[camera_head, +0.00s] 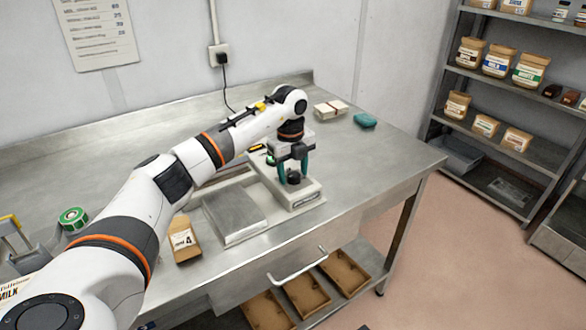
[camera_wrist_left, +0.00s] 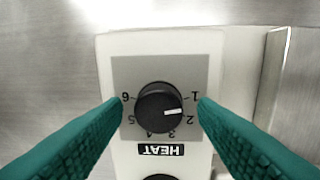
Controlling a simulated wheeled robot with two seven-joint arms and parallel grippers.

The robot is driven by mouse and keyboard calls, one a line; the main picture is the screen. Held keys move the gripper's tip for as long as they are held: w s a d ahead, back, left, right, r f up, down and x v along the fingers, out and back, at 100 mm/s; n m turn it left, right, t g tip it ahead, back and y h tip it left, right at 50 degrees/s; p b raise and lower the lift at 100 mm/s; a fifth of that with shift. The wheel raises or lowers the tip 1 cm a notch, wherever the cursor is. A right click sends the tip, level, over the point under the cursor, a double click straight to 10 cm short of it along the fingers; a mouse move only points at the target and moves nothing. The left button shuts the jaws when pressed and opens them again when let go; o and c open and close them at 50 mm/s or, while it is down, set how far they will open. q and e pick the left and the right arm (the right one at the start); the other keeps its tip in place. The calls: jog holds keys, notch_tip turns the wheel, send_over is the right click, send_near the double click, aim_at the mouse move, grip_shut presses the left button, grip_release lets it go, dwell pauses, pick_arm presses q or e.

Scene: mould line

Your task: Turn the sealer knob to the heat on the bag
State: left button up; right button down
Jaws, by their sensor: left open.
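The sealer (camera_head: 309,193) is a pale box on the metal table. Its black heat knob (camera_wrist_left: 158,104) sits on a grey panel (camera_wrist_left: 128,70) with numbers 1 to 6 and the word HEAT upside down below. The knob's white mark points right and slightly down, between 1 and 2. My left gripper (camera_head: 292,172) is above the sealer, its teal fingers open on either side of the knob, apparently without touching it. A brown paper bag (camera_head: 183,243) lies left of the sealer; its label is too small to read. My right gripper is not in view.
A flat metal plate (camera_head: 232,215) lies between bag and sealer. A green-topped item (camera_head: 73,218) and another labelled MILK stand at left. Behind are a pale stack (camera_head: 331,109) and a teal item (camera_head: 365,120). The table's right end is clear. A shelf rack (camera_head: 508,95) stands at right.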

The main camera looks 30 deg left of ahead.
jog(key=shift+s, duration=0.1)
pick_arm(q)
jog(key=c, duration=1)
jog(key=shift+o, duration=0.2)
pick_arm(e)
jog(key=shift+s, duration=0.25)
